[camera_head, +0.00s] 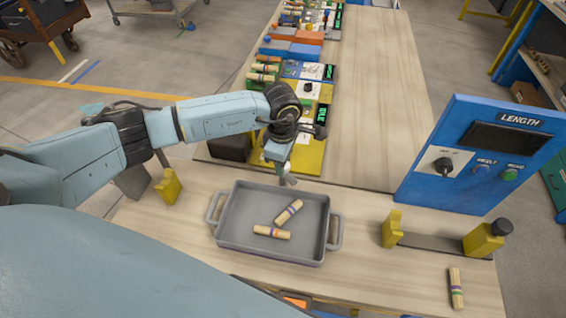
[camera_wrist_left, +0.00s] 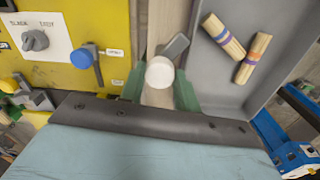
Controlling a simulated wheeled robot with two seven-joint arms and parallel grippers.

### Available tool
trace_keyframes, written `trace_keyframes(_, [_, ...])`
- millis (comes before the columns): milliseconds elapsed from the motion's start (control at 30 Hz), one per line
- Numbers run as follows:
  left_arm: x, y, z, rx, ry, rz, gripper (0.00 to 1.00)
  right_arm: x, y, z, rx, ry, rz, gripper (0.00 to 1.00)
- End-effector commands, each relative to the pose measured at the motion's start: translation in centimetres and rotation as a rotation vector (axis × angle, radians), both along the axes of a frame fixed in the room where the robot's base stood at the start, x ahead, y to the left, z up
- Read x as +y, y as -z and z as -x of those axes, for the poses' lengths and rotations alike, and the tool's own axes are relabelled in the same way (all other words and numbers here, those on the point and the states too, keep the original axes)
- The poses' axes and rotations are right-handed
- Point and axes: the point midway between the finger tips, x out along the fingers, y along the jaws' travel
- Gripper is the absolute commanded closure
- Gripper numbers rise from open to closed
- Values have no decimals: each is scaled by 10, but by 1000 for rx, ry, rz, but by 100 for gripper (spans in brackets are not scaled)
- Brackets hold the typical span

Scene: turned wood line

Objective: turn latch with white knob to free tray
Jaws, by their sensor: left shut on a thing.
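My left gripper (camera_head: 285,174) is at the far rim of the grey tray (camera_head: 242,212). In the left wrist view, its green fingers (camera_wrist_left: 160,88) are shut on the white knob (camera_wrist_left: 160,72). The knob also shows as a small pale spot in the head view (camera_head: 291,180). A grey latch bar (camera_wrist_left: 177,46) sticks out from beside the knob, its end close to the tray's wall; whether it overlaps the rim I cannot tell. The tray sits flat on the wooden bench and holds two banded wooden pieces (camera_head: 289,212) (camera_head: 272,232). My right gripper is out of view.
A yellow panel (camera_head: 310,157) with a dial and blue knob (camera_wrist_left: 82,58) stands just beyond the tray. A blue LENGTH panel (camera_head: 459,140) stands at right. Yellow blocks (camera_head: 481,240) and a banded piece (camera_head: 456,288) occupy the right bench. A yellow bracket (camera_head: 169,187) stands left.

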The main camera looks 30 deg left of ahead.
Motion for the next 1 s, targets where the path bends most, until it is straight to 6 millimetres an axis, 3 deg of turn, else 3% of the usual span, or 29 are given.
trace_keyframes(500, [1,0,-1,-3,-443,-3,91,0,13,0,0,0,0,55])
trace_keyframes(1000, [1,-1,-1,-2,-623,-2,91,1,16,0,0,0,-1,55])
